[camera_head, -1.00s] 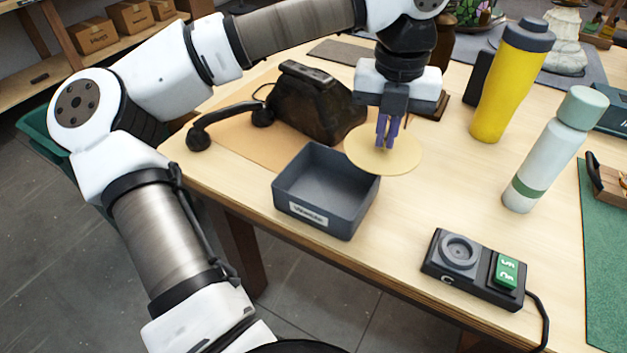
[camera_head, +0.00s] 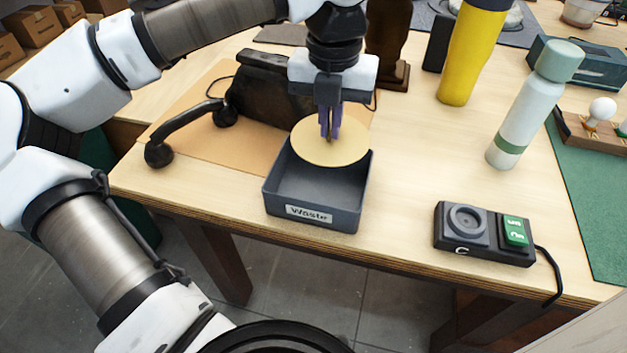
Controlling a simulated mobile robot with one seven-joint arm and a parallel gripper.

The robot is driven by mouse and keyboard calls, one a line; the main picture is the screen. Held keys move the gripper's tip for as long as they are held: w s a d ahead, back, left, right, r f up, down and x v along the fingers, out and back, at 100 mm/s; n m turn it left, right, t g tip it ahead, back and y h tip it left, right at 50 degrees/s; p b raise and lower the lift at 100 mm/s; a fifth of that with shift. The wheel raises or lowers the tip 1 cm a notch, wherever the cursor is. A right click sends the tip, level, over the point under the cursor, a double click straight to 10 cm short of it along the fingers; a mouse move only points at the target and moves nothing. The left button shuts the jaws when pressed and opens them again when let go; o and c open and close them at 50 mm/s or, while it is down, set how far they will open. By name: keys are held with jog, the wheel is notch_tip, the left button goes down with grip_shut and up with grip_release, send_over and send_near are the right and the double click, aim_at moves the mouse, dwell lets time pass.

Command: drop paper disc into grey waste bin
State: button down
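The paper disc (camera_head: 347,151) is flat, round and pale tan. My gripper (camera_head: 329,137) points down with its purple fingers shut on the disc near the middle. The disc is held about level, over the back part of the grey waste bin (camera_head: 318,213), a dark grey open box with a "Waste" label on its front wall. The part of the bin's inside that shows is empty. The disc hides the bin's back rim and back corner.
A dark old telephone (camera_head: 262,88) with its handset (camera_head: 187,128) off lies behind and left of the bin on an orange-brown mat. A yellow tumbler (camera_head: 470,55), a pale bottle (camera_head: 533,105) and a black device with a green display (camera_head: 484,234) stand to the right. Bare table lies between.

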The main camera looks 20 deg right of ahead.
notch_tip(320, 180, down, 6)
jog(key=b, duration=0.3)
jog(key=shift+r, duration=0.15)
jog(key=c, duration=1.6)
grip_release()
jog(key=shift+o, duration=0.2)
jog(key=shift+r, duration=0.1)
notch_tip(320, 180, up, 14)
jog(key=shift+f+b, duration=0.15)
jog(key=shift+b, duration=0.15)
jog(key=shift+s+d, duration=0.1)
